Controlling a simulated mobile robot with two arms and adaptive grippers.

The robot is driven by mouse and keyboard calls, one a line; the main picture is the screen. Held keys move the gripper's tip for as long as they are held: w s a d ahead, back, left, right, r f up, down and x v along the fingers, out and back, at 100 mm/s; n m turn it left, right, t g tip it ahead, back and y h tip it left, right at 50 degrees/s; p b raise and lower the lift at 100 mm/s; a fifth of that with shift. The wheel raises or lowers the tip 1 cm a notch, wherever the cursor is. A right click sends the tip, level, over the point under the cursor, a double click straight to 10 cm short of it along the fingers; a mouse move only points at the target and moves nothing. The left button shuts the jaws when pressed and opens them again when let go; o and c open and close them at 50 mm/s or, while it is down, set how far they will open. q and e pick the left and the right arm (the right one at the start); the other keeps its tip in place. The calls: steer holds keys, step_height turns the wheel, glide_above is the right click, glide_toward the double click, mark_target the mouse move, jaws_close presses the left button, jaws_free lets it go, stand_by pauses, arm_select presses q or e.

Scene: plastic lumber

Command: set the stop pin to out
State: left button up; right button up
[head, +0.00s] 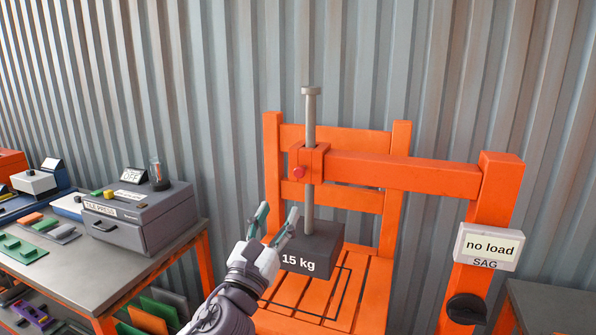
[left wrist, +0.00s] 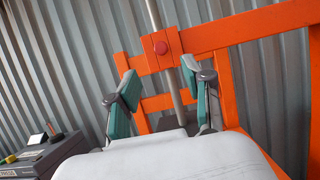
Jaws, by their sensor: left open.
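The stop pin (head: 299,172) shows as a small red knob on the orange guide block (head: 314,160) around the grey vertical rod. It also shows in the left wrist view (left wrist: 161,48), face on; how far it sticks out is hard to tell. My left gripper (head: 278,216) is open and empty, below and slightly left of the pin, apart from it, with its fingers pointing up. In the left wrist view the pin appears above and between the teal fingers. The dark 15 kg weight (head: 312,250) hangs at the rod's foot, just right of my gripper. My right gripper is out of view.
An orange chair (head: 382,139) stands under the weight. An orange post at the right carries a "no load" SAG display (head: 488,247) and a black knob (head: 466,309). A grey tile press (head: 140,220) stands on the left bench. A corrugated wall is behind.

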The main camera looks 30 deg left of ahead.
mark_target(298, 174)
arm_select(q)
steer(key=p+x, duration=0.3)
steer(key=x, duration=0.8)
steer(key=shift+w+p, duration=0.25)
steer(key=shift+p, duration=0.15)
steer(key=shift+x, duration=0.8)
steer(key=shift+f, duration=0.15)
jaws_close()
